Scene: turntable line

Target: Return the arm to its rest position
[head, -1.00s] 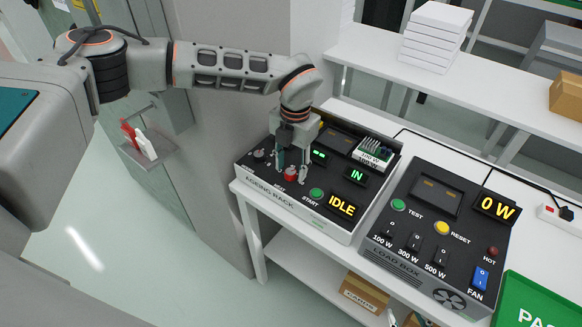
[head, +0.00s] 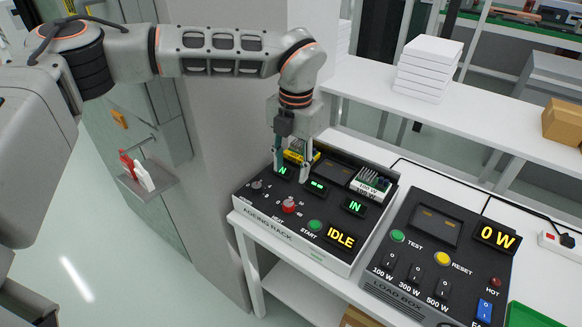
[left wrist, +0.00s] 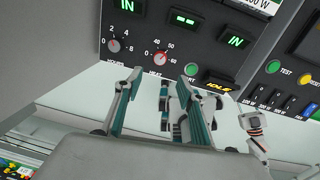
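My left gripper (head: 291,174) is open and empty above the ageing rack (head: 262,222), with its fingers pointing down. The fingertips are apart from the red knob (head: 289,206), which is in front of and below them. In the left wrist view the two fingers (left wrist: 160,90) are spread, and the red knob (left wrist: 160,59) shows beyond them on the panel. The left arm (head: 218,52) reaches in from the left across the top of the head view. The fingers partly cover the rack's rear displays. My right gripper does not show clearly.
The load box (head: 405,262) stands right of the rack on the white bench, reading 0 W. A grey pillar (head: 215,150) is left of the rack, close under the arm. White boxes (head: 427,68) and a brown box (head: 565,108) sit on the back shelf.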

